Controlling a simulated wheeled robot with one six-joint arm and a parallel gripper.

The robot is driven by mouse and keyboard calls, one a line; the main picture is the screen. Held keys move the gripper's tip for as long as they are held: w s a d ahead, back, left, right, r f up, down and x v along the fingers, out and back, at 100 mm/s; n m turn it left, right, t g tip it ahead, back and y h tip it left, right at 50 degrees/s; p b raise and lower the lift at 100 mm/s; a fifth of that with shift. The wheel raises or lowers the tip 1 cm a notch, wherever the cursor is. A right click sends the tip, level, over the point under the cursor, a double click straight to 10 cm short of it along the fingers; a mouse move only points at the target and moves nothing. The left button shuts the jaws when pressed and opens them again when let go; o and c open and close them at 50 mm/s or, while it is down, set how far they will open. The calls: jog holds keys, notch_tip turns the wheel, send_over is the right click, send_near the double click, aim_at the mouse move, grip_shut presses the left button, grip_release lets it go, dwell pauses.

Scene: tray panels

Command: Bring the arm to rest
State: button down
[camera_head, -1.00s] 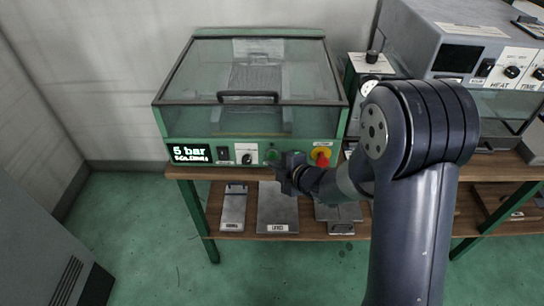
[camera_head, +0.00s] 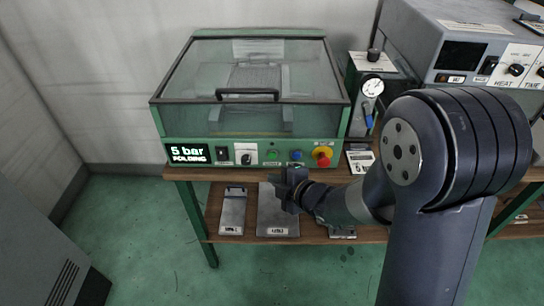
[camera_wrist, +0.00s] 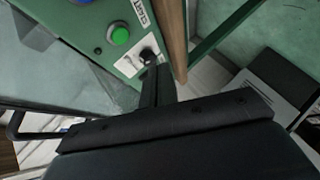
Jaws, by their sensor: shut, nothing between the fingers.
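My gripper (camera_head: 281,186) is shut and empty in the head view. It hangs in front of the green machine's control panel, just below its row of buttons, with the shelf behind and below it. The wrist view shows the dark fingers (camera_wrist: 158,88) together, near a black knob (camera_wrist: 147,56) on the panel. My arm reaches in from the lower right and hides part of the bench and lower shelf.
A pressure gauge (camera_head: 373,87) and a grey heater unit (camera_head: 450,56) stand to the right. Metal plates (camera_head: 233,212) lie on the lower shelf.

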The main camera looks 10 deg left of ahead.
jog(key=shift+w, duration=0.1)
jog(key=p, duration=0.1)
jog(key=w+p, duration=0.1)
jog(key=p, duration=0.1)
jog(key=shift+w+a+r+p, duration=0.2)
jog(key=shift+w+r+p, duration=0.05)
jog(key=shift+w+p, duration=0.05)
jog(key=shift+s+f+p, duration=0.1)
jog(key=shift+p, duration=0.2)
